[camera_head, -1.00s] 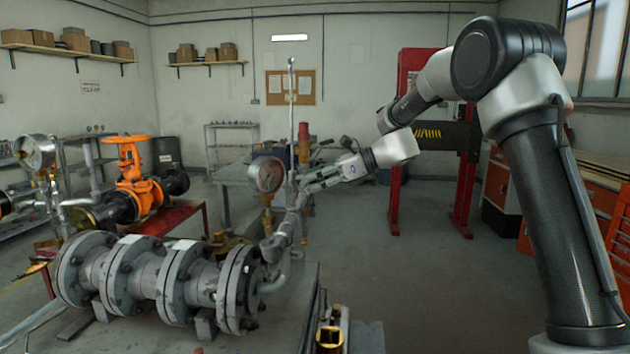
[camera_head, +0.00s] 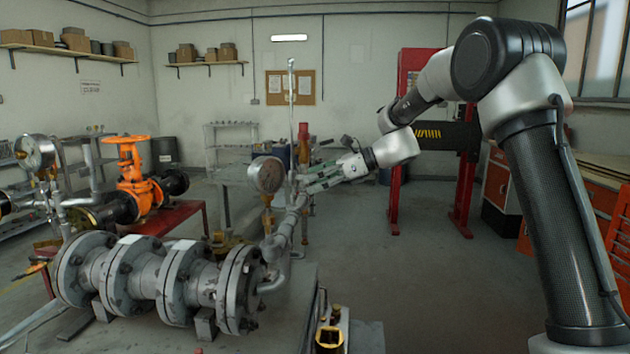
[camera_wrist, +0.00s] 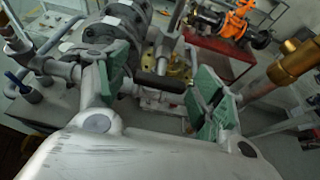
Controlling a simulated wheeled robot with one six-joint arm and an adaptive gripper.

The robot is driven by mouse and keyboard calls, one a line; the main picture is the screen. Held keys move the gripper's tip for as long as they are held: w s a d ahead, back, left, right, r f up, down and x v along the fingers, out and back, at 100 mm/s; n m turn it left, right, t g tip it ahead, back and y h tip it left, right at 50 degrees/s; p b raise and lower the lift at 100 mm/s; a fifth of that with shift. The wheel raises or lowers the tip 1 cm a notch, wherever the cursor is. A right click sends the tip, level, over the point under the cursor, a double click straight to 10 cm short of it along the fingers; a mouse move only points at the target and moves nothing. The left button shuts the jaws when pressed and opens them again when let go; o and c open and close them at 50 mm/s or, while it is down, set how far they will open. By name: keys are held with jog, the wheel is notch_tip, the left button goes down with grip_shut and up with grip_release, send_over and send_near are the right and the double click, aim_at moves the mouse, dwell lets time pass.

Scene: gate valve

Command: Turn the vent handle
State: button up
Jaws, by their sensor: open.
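A short dark bar (camera_wrist: 160,82), which looks like the vent handle, lies crosswise between the green-padded fingers in the wrist view. I cannot tell whether it touches either pad. My gripper (camera_wrist: 158,78) is open, with one finger to the left of the bar and one to the right. In the head view my gripper (camera_head: 308,180) is just right of the round pressure gauge (camera_head: 267,175), beside the upright pipework (camera_head: 288,222). The handle cannot be made out there.
A flanged grey pipe assembly (camera_head: 145,275) lies on the bench in front. An orange gate valve (camera_head: 135,175) stands behind it at left. A brass-coloured pipe (camera_wrist: 295,65) is close to the right finger in the wrist view. Open floor (camera_head: 400,270) is to the right.

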jog(key=v, duration=1.1)
jog(key=shift+d+r, duration=0.2)
jog(key=shift+d, duration=0.15)
jog(key=s+d+f+n+g+h, duration=0.1)
jog(key=s+d+f+n+h, duration=0.4)
jog(key=s+d+f+n, duration=0.4)
jog(key=s+d+n+t+h, duration=0.1)
jog(key=s+d+n+h, duration=0.1)
jog(key=s, duration=0.7)
jog(key=s+d+r+n+h, duration=0.1)
jog(key=s+d+n+h, duration=0.2)
jog(key=s, duration=0.7)
jog(key=s+d+n+t+h, duration=0.1)
jog(key=s+d+n+h, duration=0.2)
jog(key=s+d+n, duration=0.3)
jog(key=s+d, duration=0.1)
jog(key=s, duration=0.3)
jog(key=shift+r+t, duration=0.15)
jog(key=shift+t, duration=0.15)
